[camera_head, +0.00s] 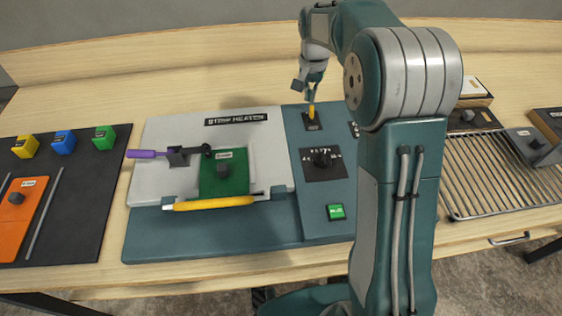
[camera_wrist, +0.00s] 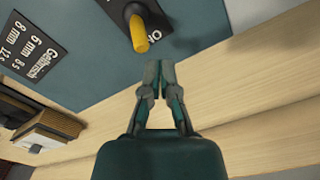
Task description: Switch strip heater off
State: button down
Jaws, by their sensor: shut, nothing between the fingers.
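The strip heater (camera_head: 140,235) is a teal console with a grey plate and a black "STRIP HEATER" label. A yellow toggle lever (camera_head: 311,109) stands on a small black plate (camera_head: 313,121) at its back right. The lever also shows large in the wrist view (camera_wrist: 139,34), with part of a label reading "NO" or "ON" upside down beside it. My gripper (camera_head: 309,92) is just above and behind the lever in the head view. In the wrist view my gripper (camera_wrist: 158,68) is shut and empty, its tips a little apart from the lever.
A wire rack (camera_head: 490,180) lies at right. A dark mat (camera_head: 80,215) with coloured blocks lies at left.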

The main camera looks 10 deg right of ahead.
jog(key=shift+s, duration=1.35)
dwell(0.3)
notch_tip(320, 180, up, 7)
jog(key=shift+w, duration=0.45)
dwell(0.5)
dwell(0.3)
